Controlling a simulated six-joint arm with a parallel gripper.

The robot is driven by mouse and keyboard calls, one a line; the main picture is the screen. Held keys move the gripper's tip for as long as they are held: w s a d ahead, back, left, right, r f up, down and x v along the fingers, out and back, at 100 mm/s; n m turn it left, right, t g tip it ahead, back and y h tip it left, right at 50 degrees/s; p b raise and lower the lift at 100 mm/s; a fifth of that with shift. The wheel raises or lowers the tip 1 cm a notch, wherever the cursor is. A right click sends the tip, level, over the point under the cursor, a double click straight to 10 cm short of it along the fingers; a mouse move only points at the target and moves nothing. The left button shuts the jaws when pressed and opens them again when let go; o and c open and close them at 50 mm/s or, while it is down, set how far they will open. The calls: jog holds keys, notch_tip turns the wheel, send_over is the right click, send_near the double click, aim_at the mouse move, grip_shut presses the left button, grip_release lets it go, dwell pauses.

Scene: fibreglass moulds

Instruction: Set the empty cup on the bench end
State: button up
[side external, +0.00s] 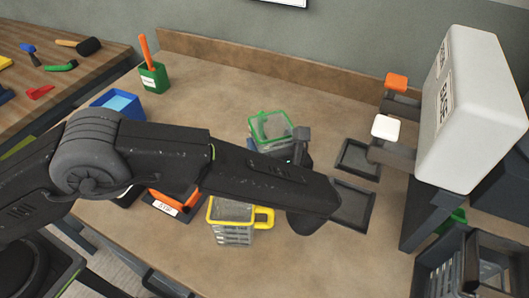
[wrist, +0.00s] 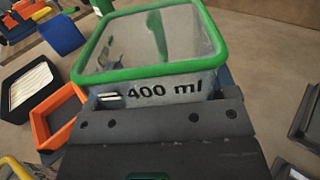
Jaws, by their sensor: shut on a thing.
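A clear cup with a green rim (side external: 270,127) is at the middle of the brown bench (side external: 215,75) in the side view. The wrist view shows the green-rimmed cup (wrist: 150,72) close up, marked "400 ml", its mouth facing up. Its walls look clear; a green patch shows inside or through it, and I cannot tell which. My gripper (side external: 290,150) is shut on this cup, with dark jaws (wrist: 165,108) at its marked side. My arm hides part of the bench, and I cannot tell if the cup touches it.
A yellow-rimmed cup with a handle (side external: 238,215) stands in front of my arm. A white tank (side external: 472,110) with levers overhangs dark square trays (side external: 358,158) at right. An orange tray (side external: 175,203), blue container (side external: 120,103) and green pot (side external: 153,78) stand left. The back is clear.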

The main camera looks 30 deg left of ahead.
aim_at(278, 145)
jog(key=shift+f, duration=2.05)
jog(key=shift+f, duration=0.2)
jog(key=o, duration=1)
jog(key=shift+o, duration=0.2)
jog(key=shift+r, duration=0.1)
jog(key=shift+s+d+r, duration=0.1)
jog(key=shift+s+d, duration=0.05)
jog(key=v, duration=0.2)
jog(key=shift+s+d, duration=0.25)
jog(key=shift+d, duration=0.05)
notch_tip(278, 145, up, 7)
jog(key=shift+a, duration=0.1)
